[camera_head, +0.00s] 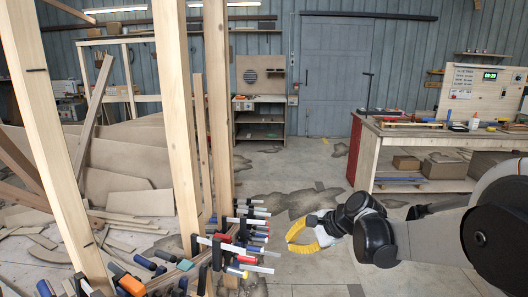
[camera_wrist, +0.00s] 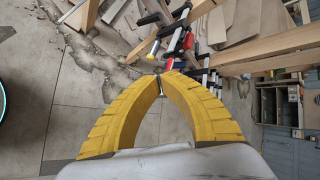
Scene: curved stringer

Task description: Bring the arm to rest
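My gripper (camera_head: 290,240) has two yellow ribbed fingers and hangs over the concrete floor in the middle of the head view, at the end of my arm reaching in from the right. In the wrist view the fingertips (camera_wrist: 160,76) come together in an arch, and I see nothing held between them. Several bar clamps (camera_head: 236,262) with blue, black, red and orange handles sit just left of my gripper in the head view. In the wrist view, clamps (camera_wrist: 176,42) show beyond the fingertips. I cannot tell the exact gap to them.
Upright timber posts (camera_head: 176,120) stand at the left, with boards and offcuts (camera_head: 130,200) behind them. A workbench (camera_head: 440,135) with tools stands at the back right. Open concrete floor (camera_head: 300,182) lies between, towards a grey door (camera_head: 335,75).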

